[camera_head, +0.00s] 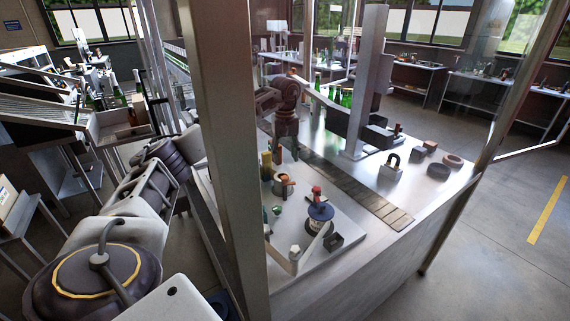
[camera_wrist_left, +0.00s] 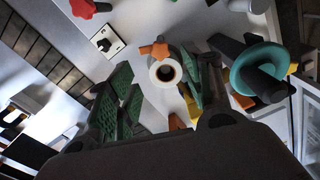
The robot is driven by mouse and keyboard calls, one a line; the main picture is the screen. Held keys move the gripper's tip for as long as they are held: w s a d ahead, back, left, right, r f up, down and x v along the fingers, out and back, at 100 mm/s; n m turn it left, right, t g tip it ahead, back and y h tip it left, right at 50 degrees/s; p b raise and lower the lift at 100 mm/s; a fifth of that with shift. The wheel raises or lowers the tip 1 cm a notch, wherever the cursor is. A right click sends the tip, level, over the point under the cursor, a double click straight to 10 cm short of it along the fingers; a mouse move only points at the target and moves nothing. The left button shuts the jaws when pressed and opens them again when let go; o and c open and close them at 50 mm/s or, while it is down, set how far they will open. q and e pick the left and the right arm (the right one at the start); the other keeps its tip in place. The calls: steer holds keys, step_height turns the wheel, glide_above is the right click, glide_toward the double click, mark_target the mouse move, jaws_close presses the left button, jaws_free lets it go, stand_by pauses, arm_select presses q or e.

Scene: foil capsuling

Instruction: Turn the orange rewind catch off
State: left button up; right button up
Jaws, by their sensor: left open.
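The orange catch (camera_wrist_left: 153,50) shows in my left wrist view at the upper rim of a pale ring-shaped part (camera_wrist_left: 165,73) with a dark centre. In the head view an orange piece (camera_head: 287,180) sits on top of a small grey cylinder. My left gripper (camera_wrist_left: 158,98) is open, with its green-padded fingers spread to either side below the ring. No object is held between the fingers, and the catch lies beyond their tips. In the head view a post hides part of my left arm. My right gripper is not in view.
A teal disc (camera_wrist_left: 247,58) with a dark knob stands right of the ring. A black switch on a white plate (camera_wrist_left: 104,42) and a red knob (camera_wrist_left: 83,8) lie upper left. The large metal post (camera_head: 222,150) crosses the head view. A slatted conveyor (camera_head: 350,187) runs along the bench.

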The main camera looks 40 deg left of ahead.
arm_select(q)
steer(key=shift+r, duration=1.55)
